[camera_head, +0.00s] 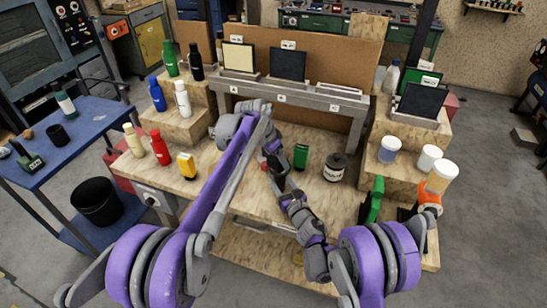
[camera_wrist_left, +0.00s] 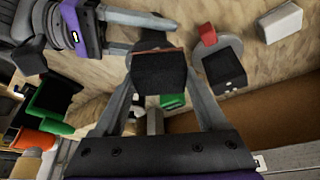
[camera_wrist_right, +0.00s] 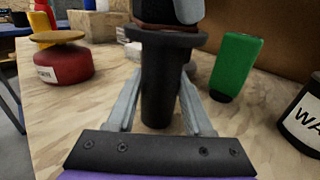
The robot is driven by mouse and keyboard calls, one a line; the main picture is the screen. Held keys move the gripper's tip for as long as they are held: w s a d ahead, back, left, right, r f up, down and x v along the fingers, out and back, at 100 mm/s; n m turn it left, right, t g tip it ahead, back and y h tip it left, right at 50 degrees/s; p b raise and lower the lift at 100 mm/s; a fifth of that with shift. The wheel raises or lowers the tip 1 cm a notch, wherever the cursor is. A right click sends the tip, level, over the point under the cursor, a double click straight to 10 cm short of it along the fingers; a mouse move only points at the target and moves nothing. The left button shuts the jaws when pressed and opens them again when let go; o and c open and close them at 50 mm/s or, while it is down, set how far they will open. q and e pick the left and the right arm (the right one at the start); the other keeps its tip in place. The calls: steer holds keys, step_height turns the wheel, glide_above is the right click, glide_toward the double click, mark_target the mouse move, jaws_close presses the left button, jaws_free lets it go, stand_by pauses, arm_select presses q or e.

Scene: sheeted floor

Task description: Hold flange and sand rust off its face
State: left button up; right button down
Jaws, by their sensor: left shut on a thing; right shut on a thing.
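The flange (camera_wrist_right: 160,85) is a dark cylinder with a wider disc at its top, upright in the right wrist view. My right gripper (camera_wrist_right: 158,118) is shut on its cylindrical part. My left gripper (camera_wrist_left: 160,82) is shut on a black block (camera_wrist_left: 158,73) with a thin reddish-brown edge. That block is right over the flange's top disc, seeming to touch it; the contact is partly hidden. In the head view both grippers meet above the bench middle, where my left arm hides much of them. The flange's upper face and any rust there are covered.
A green block (camera_head: 301,157) and a black labelled can (camera_head: 335,168) stand right of the grippers. A red round container (camera_wrist_right: 62,63) stands left in the right wrist view. Bottles line the left bench side; jars (camera_head: 389,150) stand on the right steps. The front bench is mostly clear.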

arm_select(q)
steer(key=d, duration=0.2)
steer(key=s+d, duration=0.1)
steer(key=shift+s+d, duration=0.2)
steer(key=shift+d, duration=0.2)
step_height(320, 180, up, 8)
stand_by(0.3)
steer(key=shift+f, duration=0.15)
stand_by(0.5)
steer(key=shift+f, duration=3.65)
steer(key=shift+w+a, duration=0.1)
steer(key=shift+a, duration=0.25)
steer(key=shift+w+a+f, duration=0.15)
steer(key=shift+w+a, duration=0.15)
steer(key=shift+a, duration=0.45)
steer(key=shift+w+a+f, duration=0.1)
steer(key=shift+w+a, duration=0.15)
steer(key=shift+a, duration=0.45)
steer(key=shift+w+a, duration=0.2)
steer(key=shift+a, duration=0.4)
steer(key=shift+w+a, duration=0.2)
steer(key=shift+a, duration=0.4)
steer(key=shift+s+d, duration=0.35)
steer(key=shift+d, duration=0.65)
steer(key=shift+s+d, duration=0.35)
steer(key=shift+d, duration=0.65)
steer(key=shift+s+d, duration=0.35)
steer(key=shift+d, duration=0.65)
step_height(320, 180, up, 8)
